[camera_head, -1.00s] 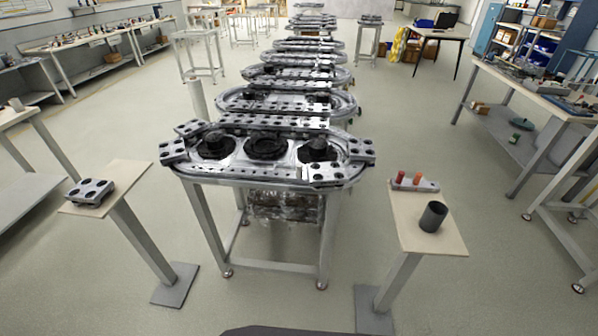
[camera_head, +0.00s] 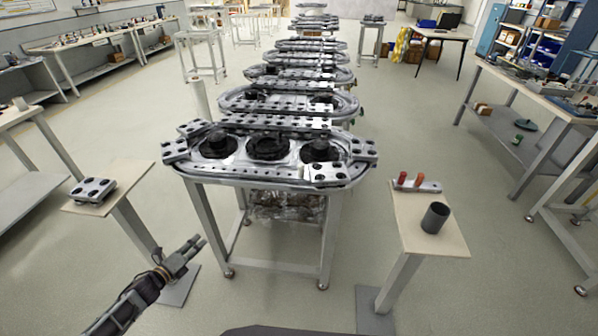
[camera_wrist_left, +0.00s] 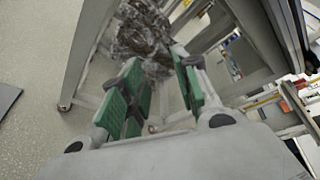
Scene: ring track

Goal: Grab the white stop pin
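I cannot make out a white stop pin in any view. My left gripper (camera_head: 194,246) comes in from the lower left, over the floor between the left stand and the track table, well away from the pin holder. In the left wrist view its green-padded fingers (camera_wrist_left: 158,88) are apart with nothing between them. My right gripper is not in view.
The ring track (camera_head: 268,172) with dark round fixtures stands in the centre on a metal frame. A dark cup (camera_head: 435,217) stands on the right stand (camera_head: 453,243). A holed block (camera_head: 92,190) lies on the left stand (camera_head: 129,181). Floor between stands and track is clear.

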